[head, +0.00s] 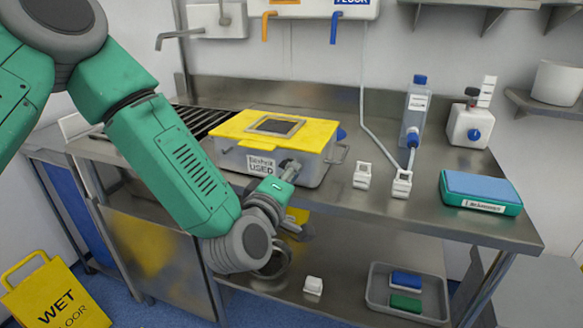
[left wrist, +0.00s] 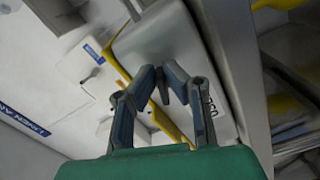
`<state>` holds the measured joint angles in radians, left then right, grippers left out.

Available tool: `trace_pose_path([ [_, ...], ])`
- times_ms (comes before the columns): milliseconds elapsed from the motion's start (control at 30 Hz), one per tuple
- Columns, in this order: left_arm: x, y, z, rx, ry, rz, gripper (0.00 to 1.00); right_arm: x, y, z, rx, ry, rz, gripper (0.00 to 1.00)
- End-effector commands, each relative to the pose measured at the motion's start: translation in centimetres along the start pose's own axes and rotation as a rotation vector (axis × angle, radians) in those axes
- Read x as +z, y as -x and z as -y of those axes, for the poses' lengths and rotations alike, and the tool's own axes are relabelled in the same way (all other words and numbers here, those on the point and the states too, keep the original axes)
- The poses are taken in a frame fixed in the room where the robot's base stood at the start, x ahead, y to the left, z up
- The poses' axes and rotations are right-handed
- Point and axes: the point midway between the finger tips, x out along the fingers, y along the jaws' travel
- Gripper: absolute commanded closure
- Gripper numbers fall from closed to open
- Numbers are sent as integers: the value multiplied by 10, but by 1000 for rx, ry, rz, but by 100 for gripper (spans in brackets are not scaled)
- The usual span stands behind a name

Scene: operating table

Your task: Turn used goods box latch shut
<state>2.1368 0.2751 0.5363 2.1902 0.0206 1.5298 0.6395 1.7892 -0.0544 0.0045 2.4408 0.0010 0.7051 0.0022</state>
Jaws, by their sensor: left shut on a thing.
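The used goods box, a grey bin (head: 228,158) labelled "USED", stands on the steel table with its yellow lid (head: 236,124) down on top. My left gripper (head: 289,167) is at the box's front face, right of the label and just below the lid's edge. In the left wrist view my left gripper (left wrist: 164,80) has its fingertips close together against the grey box wall (left wrist: 152,40), beside the yellow lid edge. It is shut on the latch, which is mostly hidden by the fingers; its exact angle cannot be told. My right gripper is out of view.
On the table (head: 340,205) right of the box are two small white holders, a clear bottle (head: 414,115), a white canister (head: 468,125) and a blue-topped green box (head: 481,190). A lower shelf holds a grey tray (head: 376,300). A yellow wet-floor sign (head: 55,295) stands at the lower left.

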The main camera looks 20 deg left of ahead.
Motion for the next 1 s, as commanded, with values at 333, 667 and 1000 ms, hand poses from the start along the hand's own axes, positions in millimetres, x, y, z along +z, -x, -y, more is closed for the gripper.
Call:
trace_pose_path([
  [333, 0, 0, -7, 13, -334, -2, 100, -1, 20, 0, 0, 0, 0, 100],
  [667, 0, 0, -8, 13, -647, -5, 100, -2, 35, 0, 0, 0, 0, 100],
  [1000, 0, 0, -8, 14, -955, -8, 100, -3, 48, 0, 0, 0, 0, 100],
])
